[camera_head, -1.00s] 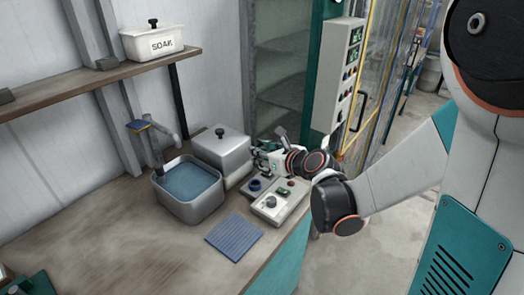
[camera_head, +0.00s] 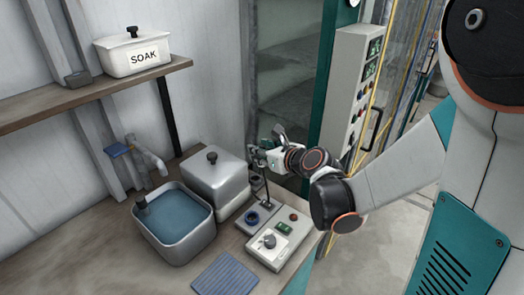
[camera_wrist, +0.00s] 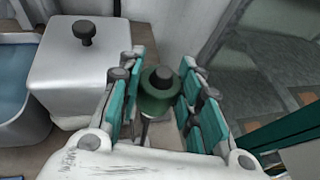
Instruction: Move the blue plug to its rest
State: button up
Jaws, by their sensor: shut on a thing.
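My gripper (camera_head: 262,155) is above the back of the bench, beside the lidded grey box. In the wrist view its teal-padded fingers (camera_wrist: 160,100) are shut on a dark green round piece (camera_wrist: 157,102) with a black knob on top. A dark thin line hangs below the gripper in the head view, towards the small grey block. I see no blue on the held piece, so I cannot tell whether it is the blue plug. A blue ring (camera_head: 252,218) sits on the small grey block (camera_head: 268,209); I cannot tell whether it is a plug or a rest.
The lidded box (camera_head: 214,174) stands close left of my gripper, and a basin (camera_head: 187,249) of blue water is beyond it. A control box (camera_head: 283,250) and ribbed blue mat (camera_head: 225,277) are in front. A cabinet with a button panel (camera_head: 352,90) stands to the right.

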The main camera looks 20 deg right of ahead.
jog(key=shift+w+d+f, duration=0.15)
jog(key=shift+w+f, duration=0.2)
jog(key=shift+w, duration=0.25)
jog(key=shift+w+f+b, duration=0.25)
jog(key=shift+w+b, duration=0.05)
jog(key=shift+b, duration=0.15)
jog(key=w+f+b, duration=0.2)
jog(key=w+f, duration=0.3)
jog(key=w, duration=0.2)
jog(key=shift+b, duration=0.45)
jog(key=shift+f+b, duration=2.45)
jog(key=shift+f, duration=0.45)
jog(key=shift+b, duration=0.35)
jog(key=shift+f+b, duration=1.05)
jog(key=shift+f, duration=0.5)
jog(key=o, duration=1.2)
